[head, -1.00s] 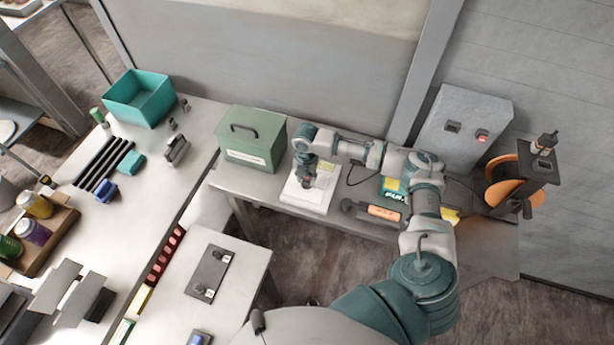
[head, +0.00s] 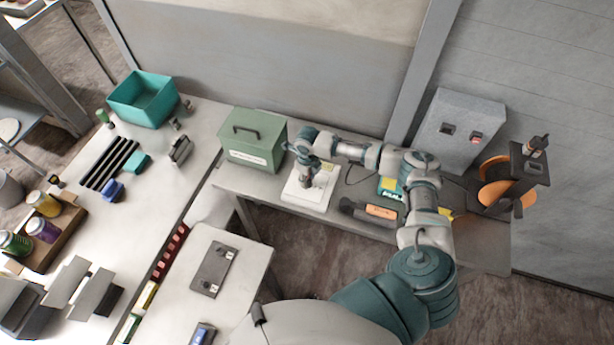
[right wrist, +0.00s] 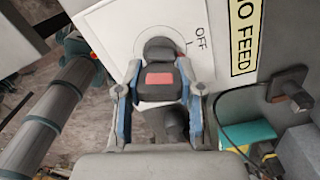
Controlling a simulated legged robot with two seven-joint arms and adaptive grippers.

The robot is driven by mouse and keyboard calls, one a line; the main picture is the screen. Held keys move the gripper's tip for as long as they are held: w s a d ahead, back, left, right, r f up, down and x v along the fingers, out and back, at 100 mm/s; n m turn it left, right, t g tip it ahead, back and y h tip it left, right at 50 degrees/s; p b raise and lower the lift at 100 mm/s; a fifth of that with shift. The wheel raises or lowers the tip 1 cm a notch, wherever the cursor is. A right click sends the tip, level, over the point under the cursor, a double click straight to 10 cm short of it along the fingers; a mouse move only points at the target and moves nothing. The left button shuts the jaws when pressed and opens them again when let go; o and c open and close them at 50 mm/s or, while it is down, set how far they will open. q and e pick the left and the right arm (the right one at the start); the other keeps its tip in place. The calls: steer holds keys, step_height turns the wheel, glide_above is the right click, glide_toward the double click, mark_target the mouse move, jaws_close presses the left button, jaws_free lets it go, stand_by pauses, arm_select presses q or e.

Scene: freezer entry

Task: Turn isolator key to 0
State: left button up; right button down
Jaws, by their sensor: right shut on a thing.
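The isolator is a white plate (head: 318,196) on the back bench. The right wrist view shows its white face (right wrist: 110,22) with a round dial, an "OFF" mark and a tick to the upper right of the dial. The grey key (right wrist: 158,50) with a red patch sits at the dial centre. My right gripper (head: 306,181) is over the plate. In the right wrist view its blue-edged fingers (right wrist: 160,92) are closed on either side of the key. In the head view the gripper hides the key. My left gripper is not in view.
A green box (head: 252,140) stands left of the isolator. A grey switch box (head: 460,125) stands at the back right. A yellow "NO FEED" label (right wrist: 245,35) is beside the dial.

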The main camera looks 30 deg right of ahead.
steer(key=shift+s+f, duration=0.15)
steer(key=shift+f, duration=0.1)
steer(key=c, duration=0.7)
jaws_free()
steer(key=shift+o, duration=0.3)
steer(key=shift+w+d, duration=0.1)
steer(key=shift+w, duration=0.15)
steer(key=o, duration=0.6)
steer(key=shift+r, duration=0.1)
steer(key=shift+r, duration=3.55)
step_height(320, 180, up, 12)
